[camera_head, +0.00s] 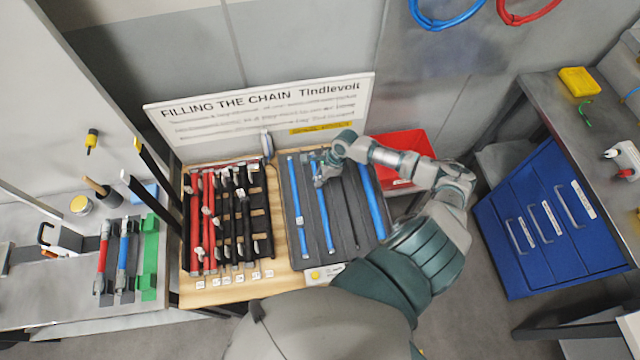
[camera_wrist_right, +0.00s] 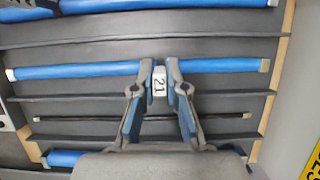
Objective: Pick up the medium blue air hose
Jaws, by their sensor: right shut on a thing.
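A dark grey tray (camera_head: 342,237) holds blue hoses lying in parallel slots. My right gripper (camera_head: 319,180) is over the second blue hose from the left (camera_head: 326,222). In the right wrist view my right gripper (camera_wrist_right: 159,86) is shut on this blue hose (camera_wrist_right: 75,72), at its white label marked 21. The hose still appears to lie along its slot; I cannot tell whether it is lifted. Another blue hose (camera_head: 292,185) lies to its left, and a thicker blue one (camera_head: 371,200) to the right. My left gripper is not in view.
A thin black hose (camera_wrist_right: 220,117) lies between the held hose and the right blue one. Left of the tray is a rack of red and black hoses (camera_head: 230,215). A sign (camera_head: 265,108) stands behind, and a red bin (camera_head: 404,145) sits behind right.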

